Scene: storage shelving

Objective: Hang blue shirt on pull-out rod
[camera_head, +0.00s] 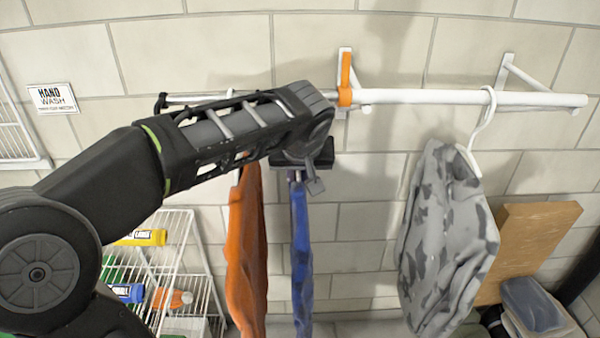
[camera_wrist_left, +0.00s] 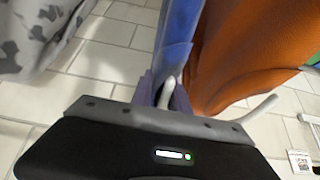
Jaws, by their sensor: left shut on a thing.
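The blue shirt (camera_head: 302,250) hangs down below my left gripper (camera_head: 298,178), just right of an orange shirt (camera_head: 246,250). My left gripper is shut on the blue shirt's hanger, whose white hook part shows at the jaws in the left wrist view (camera_wrist_left: 258,109). The blue cloth (camera_wrist_left: 180,30) runs away from the jaws there. Whether the hook touches the rod cannot be told. My right gripper is not in view.
A grey camouflage garment (camera_head: 445,240) hangs on a white hanger on the white rod to the right. A wire shelf (camera_head: 185,225) with bottles stands lower left.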

